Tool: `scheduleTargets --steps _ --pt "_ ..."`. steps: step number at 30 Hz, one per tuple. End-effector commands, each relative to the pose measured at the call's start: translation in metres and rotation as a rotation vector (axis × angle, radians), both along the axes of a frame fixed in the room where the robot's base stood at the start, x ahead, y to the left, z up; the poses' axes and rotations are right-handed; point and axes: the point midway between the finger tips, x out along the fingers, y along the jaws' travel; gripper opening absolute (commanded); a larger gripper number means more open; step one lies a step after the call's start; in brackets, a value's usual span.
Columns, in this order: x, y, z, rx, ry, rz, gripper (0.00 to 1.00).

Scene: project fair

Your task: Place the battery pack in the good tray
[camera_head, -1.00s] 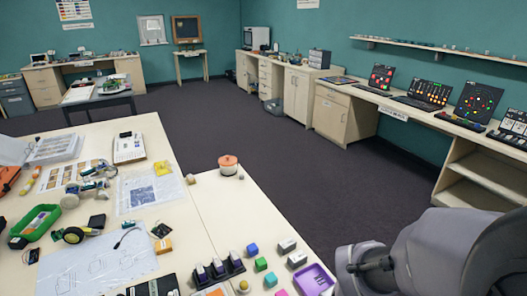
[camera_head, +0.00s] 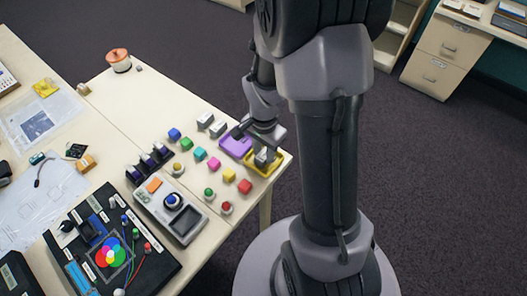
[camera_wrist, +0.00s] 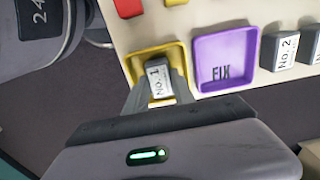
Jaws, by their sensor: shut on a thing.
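A small grey battery pack labelled "No. 1" (camera_wrist: 157,80) is between the fingers of my gripper (camera_wrist: 160,92), which is shut on it. In the wrist view the pack is over or inside a yellow tray (camera_wrist: 135,64); I cannot tell whether it touches the floor of the tray. The yellow tray's label is not visible. In the head view my gripper (camera_head: 262,157) is at the yellow tray (camera_head: 250,168), near the table's right edge, and the pack is small there. A purple tray marked "FIX" (camera_wrist: 225,48) is beside the yellow one.
Another pack labelled "No. 2" (camera_wrist: 286,50) stands beyond the purple tray. The table edge is close to the yellow tray, with dark floor beyond.

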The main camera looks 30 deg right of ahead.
Motion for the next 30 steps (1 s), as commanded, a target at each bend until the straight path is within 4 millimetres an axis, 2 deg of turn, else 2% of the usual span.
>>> scheduleTargets --steps 5,6,9,17,20,30 --pt "0.000 0.000 -0.004 0.000 0.000 0.000 0.00" --pt "0.000 0.000 -0.003 0.000 0.000 0.000 0.34" --pt "0.000 0.000 -0.003 0.000 0.000 0.000 0.52" --pt "0.000 0.000 -0.002 0.000 0.000 0.000 0.52" --pt "0.000 0.000 0.007 -0.001 -0.001 0.000 0.52" --pt "0.001 0.000 0.099 -0.002 -0.004 0.000 0.52"
